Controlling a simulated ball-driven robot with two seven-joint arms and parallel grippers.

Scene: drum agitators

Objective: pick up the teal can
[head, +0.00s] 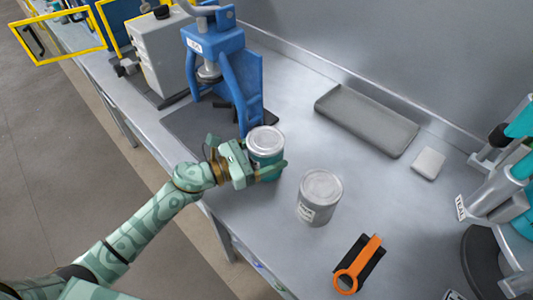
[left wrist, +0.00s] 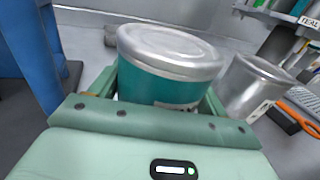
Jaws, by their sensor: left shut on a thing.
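The teal can (head: 266,146) stands upright on the bench beside the blue machine, with a silver lid and a teal side. My left gripper (head: 262,168) is around it and shut on its side. In the left wrist view the teal can (left wrist: 168,68) sits between the fingers of my left gripper (left wrist: 160,100), its lid tilted in the picture. The fingers and palm hide the can's lower part, so I cannot tell whether its base touches the bench. My right gripper is not in view.
A grey can (head: 320,197) stands close to the right of the teal can. An orange-handled tool (head: 358,265) lies nearer the front edge. The blue machine (head: 222,65) stands close behind on the left. A grey tray (head: 366,120) and a white block (head: 429,163) lie towards the wall.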

